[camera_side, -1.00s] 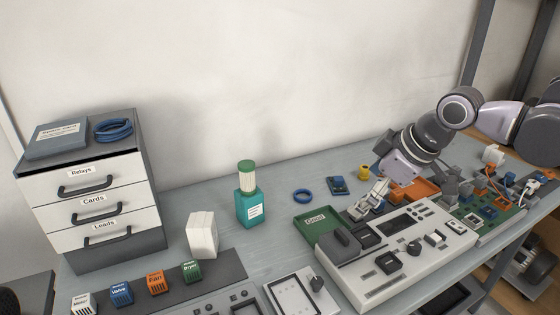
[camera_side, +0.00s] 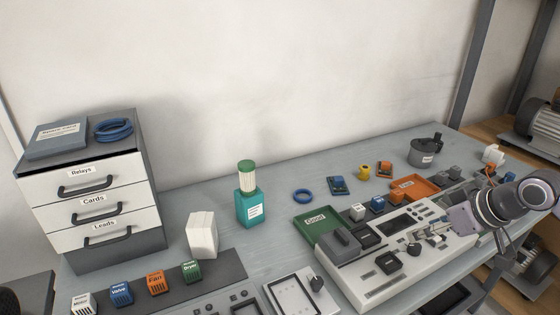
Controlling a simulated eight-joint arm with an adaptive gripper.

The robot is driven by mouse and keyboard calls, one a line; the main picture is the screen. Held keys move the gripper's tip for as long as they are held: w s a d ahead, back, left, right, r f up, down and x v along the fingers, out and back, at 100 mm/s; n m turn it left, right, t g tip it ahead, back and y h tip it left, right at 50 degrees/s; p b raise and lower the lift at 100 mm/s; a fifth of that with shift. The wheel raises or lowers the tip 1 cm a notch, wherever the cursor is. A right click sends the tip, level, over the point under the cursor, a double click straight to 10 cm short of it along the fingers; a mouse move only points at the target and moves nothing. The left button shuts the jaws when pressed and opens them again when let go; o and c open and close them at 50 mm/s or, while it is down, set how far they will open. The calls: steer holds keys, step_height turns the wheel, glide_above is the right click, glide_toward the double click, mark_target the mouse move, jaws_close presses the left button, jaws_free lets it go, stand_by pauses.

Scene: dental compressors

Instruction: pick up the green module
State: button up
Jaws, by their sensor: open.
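The green module (camera_side: 191,271), labelled Dryer, stands upright at the right end of a row of small labelled blocks on a dark grey strip at the front left. Nothing touches it. My gripper (camera_side: 422,239) is open over the right part of the light grey test panel (camera_side: 350,282), far to the right of the green module. I see nothing between its fingers, though they are small here.
Orange Fan (camera_side: 155,284), blue Valve (camera_side: 121,294) and white Motor (camera_side: 83,304) blocks share the strip. A white block (camera_side: 202,235) and teal bottle (camera_side: 250,206) stand behind. The green Good tray (camera_side: 304,226) and an orange tray (camera_side: 428,184) lie further right. A drawer cabinet (camera_side: 95,198) stands left.

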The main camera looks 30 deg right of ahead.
steer(key=w+a+r+n+g+y, duration=0.1)
steer(key=w+a+r+n+y, duration=0.1)
steer(key=w+a+r+n, duration=0.35)
steer(key=n+g+y, duration=0.2)
steer(key=n+g, duration=0.4)
steer(key=n, duration=0.7)
glide_above(192, 265)
steer(key=d, duration=0.3)
step_height(192, 265, down, 8)
steer(key=f, duration=0.1)
steer(key=shift+m+y, duration=0.25)
steer(key=shift+y, duration=0.05)
steer(key=x, duration=0.9)
steer(key=shift+f, duration=0.3)
steer(key=shift+s, duration=0.1)
jaws_close()
